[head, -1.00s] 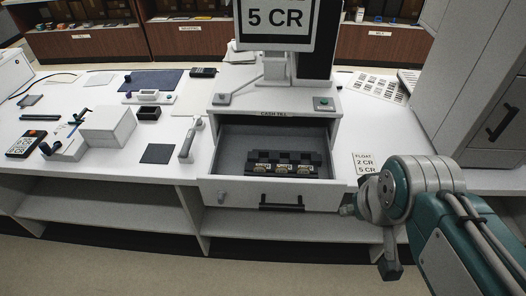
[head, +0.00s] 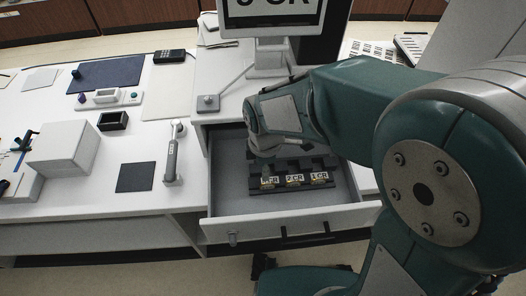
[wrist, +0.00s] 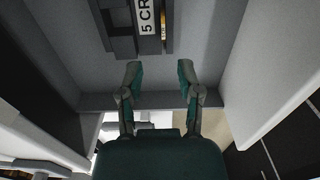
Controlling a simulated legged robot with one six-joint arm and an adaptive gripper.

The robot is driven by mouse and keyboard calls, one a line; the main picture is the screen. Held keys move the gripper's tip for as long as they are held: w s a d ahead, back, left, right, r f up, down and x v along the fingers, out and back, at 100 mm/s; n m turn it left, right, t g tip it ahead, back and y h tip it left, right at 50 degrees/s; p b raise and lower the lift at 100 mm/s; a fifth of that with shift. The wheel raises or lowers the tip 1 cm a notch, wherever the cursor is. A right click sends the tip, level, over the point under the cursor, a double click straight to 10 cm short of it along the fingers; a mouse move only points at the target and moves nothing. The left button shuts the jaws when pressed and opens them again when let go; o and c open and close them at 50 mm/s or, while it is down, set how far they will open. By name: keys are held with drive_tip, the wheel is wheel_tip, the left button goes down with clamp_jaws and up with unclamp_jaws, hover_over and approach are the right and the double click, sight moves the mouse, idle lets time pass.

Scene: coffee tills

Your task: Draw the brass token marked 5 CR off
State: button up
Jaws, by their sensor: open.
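The till drawer (head: 225,200) is open. Inside it sits a dark token rack (head: 292,186) with labelled slots, reading 2 CR and 1 CR in the middle and at the right.
The drawer's side walls and front (head: 290,223) surround my gripper. A screen (head: 272,14) stands behind the drawer. A handset (head: 172,160), a dark square pad (head: 136,177) and a white box (head: 64,146) lie on the counter to the left.

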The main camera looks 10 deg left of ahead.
sight(268, 184)
drive_tip(key=shift+s+d+f, duration=0.1)
drive_tip(key=shift+d+f, duration=0.15)
drive_tip(key=shift+d, duration=0.3)
drive_tip(key=f, duration=0.7)
drive_tip(key=shift+a+f, duration=0.15)
drive_tip(key=shift+a, duration=0.25)
drive_tip(key=shift+d, duration=0.3)
clamp_jaws()
drive_tip(key=shift+d, duration=0.2)
drive_tip(key=shift+a, duration=0.15)
drive_tip(key=shift+a+r, duration=0.25)
drive_tip(key=shift+r, duration=0.1)
drive_tip(key=shift+d+r, duration=0.1)
drive_tip(key=shift+r, duration=0.2)
drive_tip(key=shift+d, duration=0.15)
